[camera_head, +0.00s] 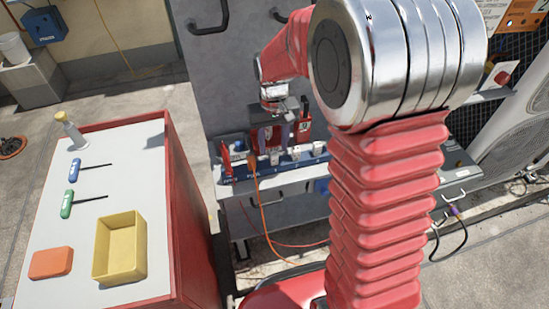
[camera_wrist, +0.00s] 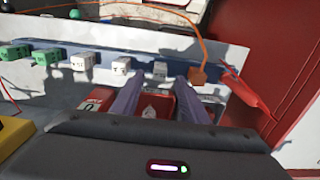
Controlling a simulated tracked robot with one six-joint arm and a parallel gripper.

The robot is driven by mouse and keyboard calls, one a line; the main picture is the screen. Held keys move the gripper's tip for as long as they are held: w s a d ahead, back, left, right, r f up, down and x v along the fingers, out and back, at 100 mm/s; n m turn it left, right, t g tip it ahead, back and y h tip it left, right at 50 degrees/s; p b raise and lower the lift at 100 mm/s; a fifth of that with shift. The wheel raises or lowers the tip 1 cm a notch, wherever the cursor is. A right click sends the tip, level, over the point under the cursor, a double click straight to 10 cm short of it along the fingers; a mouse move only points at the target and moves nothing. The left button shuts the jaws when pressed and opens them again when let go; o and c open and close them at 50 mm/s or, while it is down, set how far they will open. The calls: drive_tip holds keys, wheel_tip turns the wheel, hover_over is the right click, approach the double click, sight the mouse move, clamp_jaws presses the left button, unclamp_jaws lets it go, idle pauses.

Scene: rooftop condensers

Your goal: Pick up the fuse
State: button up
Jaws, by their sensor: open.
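My gripper (camera_wrist: 159,84) is open, its two grey-purple fingers apart and pointing at the shelf. In the head view my gripper (camera_head: 277,138) is low over the shelf, partly hidden by my own wrist. A small pale thing (camera_wrist: 149,112) shows between the fingers, in or in front of a red bin; I cannot tell whether it is the fuse. No gap to it can be judged.
A red cart (camera_head: 120,180) at left carries a yellow tray (camera_head: 120,248), an orange block (camera_head: 51,263), and blue (camera_head: 75,169) and green (camera_head: 67,203) screwdrivers. An orange cable (camera_head: 259,205) hangs beside the shelf. A red tool (camera_wrist: 250,92) lies right of my fingers.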

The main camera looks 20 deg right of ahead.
sight(274, 153)
wheel_tip(274, 153, down, 5)
drive_tip(key=shift+s+r, duration=0.1)
drive_tip(key=shift+s, duration=0.05)
idle(0.6)
clamp_jaws()
idle(0.4)
